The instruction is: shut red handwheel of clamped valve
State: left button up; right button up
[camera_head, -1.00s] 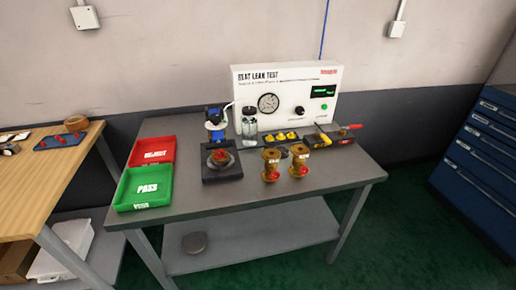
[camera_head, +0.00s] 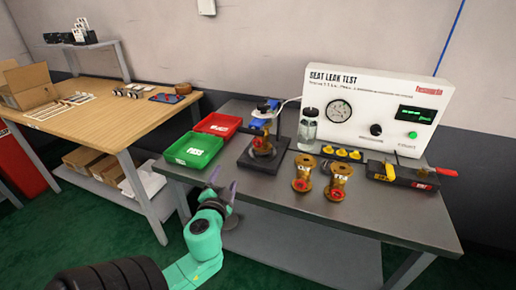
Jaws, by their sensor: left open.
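The clamped valve (camera_head: 262,144) is a brass body standing in a black fixture (camera_head: 264,161) on the grey table, with a blue and black clamp head (camera_head: 265,118) above it. Some red shows on the valve, but the handwheel is too small to make out its position. My left gripper (camera_head: 224,184) is open and empty at the table's front left edge, in front of the green tray and to the left of and nearer than the fixture. It touches nothing that I can see. My right gripper is out of view.
Two loose brass valves (camera_head: 303,173) (camera_head: 339,182) with red handwheels stand right of the fixture. A green PASS tray (camera_head: 192,151) and red REJECT tray (camera_head: 218,125) lie left. A clear bottle (camera_head: 307,130) and the leak tester (camera_head: 372,105) stand behind. A wooden bench (camera_head: 120,118) is further left.

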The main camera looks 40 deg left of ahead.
pick_arm(q)
jog(key=w+d+r+m+t+h, duration=0.3)
jog(key=m+t, duration=0.1)
jog(key=m, duration=0.2)
jog(key=p, duration=0.2)
send_near(257, 144)
jog(key=w, duration=0.2)
jog(key=shift+h, duration=0.3)
jog(key=x, duration=0.8)
jog(key=shift+a+r, duration=0.1)
jog(key=shift+a, duration=0.35)
grip_shut()
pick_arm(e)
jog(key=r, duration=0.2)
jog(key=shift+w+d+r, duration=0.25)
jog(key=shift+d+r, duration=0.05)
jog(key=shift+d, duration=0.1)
